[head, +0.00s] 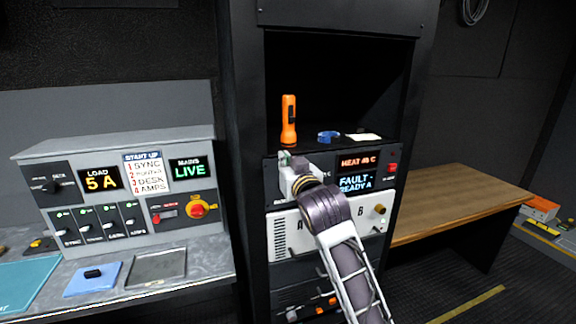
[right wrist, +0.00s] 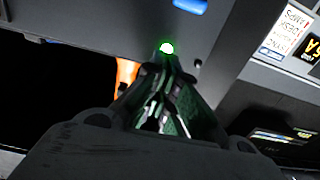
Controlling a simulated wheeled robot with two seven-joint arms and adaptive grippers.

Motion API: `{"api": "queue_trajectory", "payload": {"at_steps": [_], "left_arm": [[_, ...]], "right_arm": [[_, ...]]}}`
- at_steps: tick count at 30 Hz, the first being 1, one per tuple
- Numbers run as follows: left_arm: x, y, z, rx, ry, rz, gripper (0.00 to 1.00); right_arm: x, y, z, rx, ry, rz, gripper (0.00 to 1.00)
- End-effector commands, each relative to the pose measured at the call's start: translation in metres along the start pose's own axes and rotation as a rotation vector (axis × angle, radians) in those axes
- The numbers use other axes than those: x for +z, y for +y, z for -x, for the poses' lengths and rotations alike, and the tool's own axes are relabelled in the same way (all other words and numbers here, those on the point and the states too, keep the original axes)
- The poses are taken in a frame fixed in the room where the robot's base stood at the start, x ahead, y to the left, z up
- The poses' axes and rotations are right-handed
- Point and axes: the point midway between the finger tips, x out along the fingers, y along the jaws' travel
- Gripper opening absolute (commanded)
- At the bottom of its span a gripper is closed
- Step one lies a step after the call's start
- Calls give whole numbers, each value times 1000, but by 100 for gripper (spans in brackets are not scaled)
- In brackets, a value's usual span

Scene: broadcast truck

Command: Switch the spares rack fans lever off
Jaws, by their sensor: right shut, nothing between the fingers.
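The spares rack (head: 246,150) stands in the middle of the head view. Its upper unit (head: 377,160) shows a display reading HEAT 46 C, one reading FAULT READY A, and a small red switch (head: 392,168). My right gripper (head: 285,157) is at the left part of this unit, its arm covering much of the face. I cannot make out the fans lever; it may be hidden behind the gripper. In the right wrist view my right gripper (right wrist: 168,65) is shut and empty, its tips close to a glowing green light (right wrist: 167,48) on a grey surface. My left gripper is not in view.
An orange flashlight (head: 289,120), a blue ring (head: 328,137) and a pale pad (head: 364,136) are on the rack shelf just above. A white A/B unit (head: 345,220) sits below. A control console (head: 120,195) is left, a wooden table (head: 450,205) right.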

Motion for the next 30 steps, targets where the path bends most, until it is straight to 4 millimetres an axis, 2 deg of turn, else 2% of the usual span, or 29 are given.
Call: {"api": "queue_trajectory", "payload": {"at_steps": [16, 30], "left_arm": [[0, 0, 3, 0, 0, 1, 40], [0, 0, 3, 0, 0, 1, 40]], "right_arm": [[34, 0, 13, 1, -1, 0, 0], [38, 0, 14, 1, 1, 0, 0]]}}
